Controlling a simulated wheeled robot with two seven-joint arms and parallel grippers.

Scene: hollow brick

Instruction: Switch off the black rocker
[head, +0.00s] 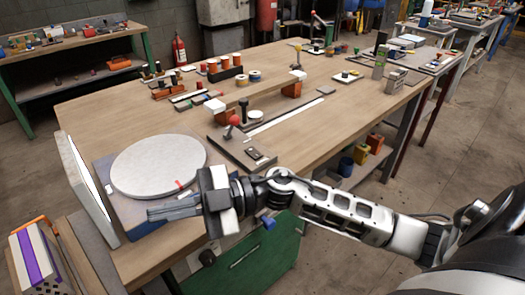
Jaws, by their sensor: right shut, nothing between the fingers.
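A dark grey panel (236,148) lies on the wooden bench near its front edge. A small black rocker (255,154) appears to sit on the panel's near right part; its on or off position is too small to tell. A lever with a red ball knob (234,120) stands on the panel's far part. My right gripper (152,213) comes in from the right, past the panel. It is shut and empty, its fingers pointing left in front of a round white disc, to the left of the rocker and apart from it. My left gripper is not in view.
The round white disc (157,166) with a red mark rests on a blue base (112,195). An upright white board (86,186) stands left of it. Orange blocks, spools and a long wooden bar (250,94) are farther back. The bench right of the panel (325,135) is clear.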

